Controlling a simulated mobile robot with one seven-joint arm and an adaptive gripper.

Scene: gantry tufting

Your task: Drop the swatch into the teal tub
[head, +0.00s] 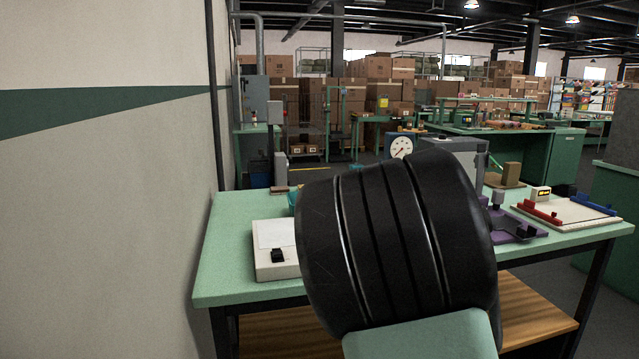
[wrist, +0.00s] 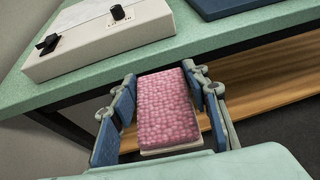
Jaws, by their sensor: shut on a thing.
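The swatch (wrist: 165,108) is a pink, nubbly block with a pale base, seen in the wrist view. My gripper (wrist: 163,88) is shut on it, with a blue-padded finger on each side. The swatch is held in front of the table's edge, over the gap above the lower wooden shelf. In the head view my dark arm hides the gripper and swatch. A small sliver of teal (head: 292,201) shows at the left edge of my arm on the table and may be the teal tub; the rest is hidden.
The green table (head: 228,262) carries a white control box (head: 270,262), a dial gauge (head: 401,147), a purple fixture (head: 518,228) and a board with red and blue bars (head: 572,213). A wall stands close on the left. A dark blue flat thing (wrist: 235,8) lies beside the control box.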

